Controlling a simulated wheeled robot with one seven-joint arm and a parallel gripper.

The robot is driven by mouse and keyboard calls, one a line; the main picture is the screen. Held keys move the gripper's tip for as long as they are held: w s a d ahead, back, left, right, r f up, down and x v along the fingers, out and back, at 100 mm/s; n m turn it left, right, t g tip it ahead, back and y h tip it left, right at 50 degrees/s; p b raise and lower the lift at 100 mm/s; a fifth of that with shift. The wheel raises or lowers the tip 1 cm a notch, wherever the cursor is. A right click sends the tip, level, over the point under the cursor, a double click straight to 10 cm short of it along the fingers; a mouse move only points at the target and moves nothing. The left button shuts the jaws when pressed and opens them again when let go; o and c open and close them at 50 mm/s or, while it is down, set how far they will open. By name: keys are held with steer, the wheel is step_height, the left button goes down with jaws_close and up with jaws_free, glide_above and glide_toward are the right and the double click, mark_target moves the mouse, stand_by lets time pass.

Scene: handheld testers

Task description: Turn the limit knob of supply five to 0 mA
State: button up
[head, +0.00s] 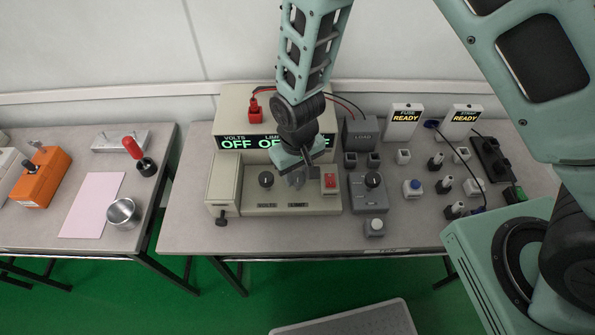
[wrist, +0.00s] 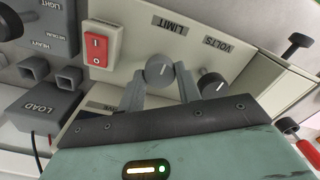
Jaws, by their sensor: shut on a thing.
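The beige supply (head: 224,105) stands at the back of the right table, its display (head: 237,143) reading OFF under VOLTS and partly hidden by my arm. Its limit knob (wrist: 158,69) is grey and round, with a short white pointer line, beside the word LIMIT in the wrist view. My gripper (wrist: 159,80) is shut on this knob, one finger on each side; in the head view my gripper (head: 297,177) covers most of it. No supply number is legible.
A red rocker switch (head: 329,183) lies close to the right of my gripper. A grey load box (head: 360,133) and a grey dial box (head: 370,192) stand further right. Red and black leads run behind my wrist. Small testers fill the table's right side.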

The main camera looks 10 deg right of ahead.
mark_target(298, 176)
steer(key=shift+n, duration=0.4)
steer(key=o, duration=1)
steer(key=shift+r, duration=0.1)
step_height(298, 176, up, 17)
steer(key=b, duration=0.1)
steer(key=shift+r+b, duration=0.15)
steer(key=shift+b, duration=0.15)
steer(key=s+d+r+n, duration=0.1)
steer(key=s+d+r, duration=0.1)
steer(key=s, duration=0.6)
steer(key=s+d+r+n, duration=0.1)
steer(key=s+d+r, duration=0.2)
steer(key=s, duration=0.6)
steer(key=shift+s+r+n+y, duration=0.15)
steer(key=shift+r+n+y, duration=0.15)
steer(key=shift+r+n, duration=0.15)
